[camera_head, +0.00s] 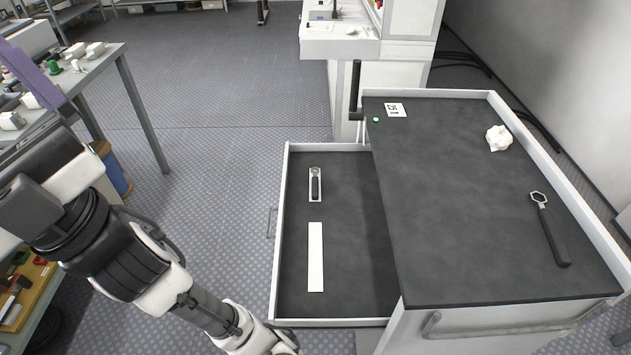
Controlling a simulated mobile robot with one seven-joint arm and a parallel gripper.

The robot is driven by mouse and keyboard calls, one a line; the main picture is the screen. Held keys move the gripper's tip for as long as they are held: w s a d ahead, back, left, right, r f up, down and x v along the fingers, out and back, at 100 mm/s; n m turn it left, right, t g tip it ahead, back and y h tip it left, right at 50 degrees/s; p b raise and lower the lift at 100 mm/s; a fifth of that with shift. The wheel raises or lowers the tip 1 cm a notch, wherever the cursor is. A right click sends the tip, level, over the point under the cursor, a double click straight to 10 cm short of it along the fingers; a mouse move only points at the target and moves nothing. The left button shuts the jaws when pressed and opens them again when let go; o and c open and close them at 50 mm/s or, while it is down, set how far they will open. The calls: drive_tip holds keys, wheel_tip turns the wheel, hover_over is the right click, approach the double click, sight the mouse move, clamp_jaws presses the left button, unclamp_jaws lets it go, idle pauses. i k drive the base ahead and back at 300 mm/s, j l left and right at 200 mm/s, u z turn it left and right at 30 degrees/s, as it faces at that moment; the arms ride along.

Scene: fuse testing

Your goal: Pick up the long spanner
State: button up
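The long spanner (552,236) lies flat on the black top of the cart (450,200), near its right side. It has a dark handle pointing toward the front and a ring-shaped head at the far end. A shorter spanner (315,184) lies on a white patch in the open drawer (345,225) to the left of the cart top. My arm reaches from the left edge to the bottom middle, and its end is cut off by the bottom edge. My gripper's fingers do not show, well to the left of the long spanner.
A bare white strip (315,257) lies in the drawer. A crumpled white object (498,138) and a marker card (395,110) are on the cart top, which has raised white rims. Much of the top is clear. A cluttered table (95,65) stands at left.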

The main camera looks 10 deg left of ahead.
sight(560, 251)
drive_tip(key=j+z, duration=0.1)
drive_tip(key=j, duration=1.3)
drive_tip(key=z, duration=1.4)
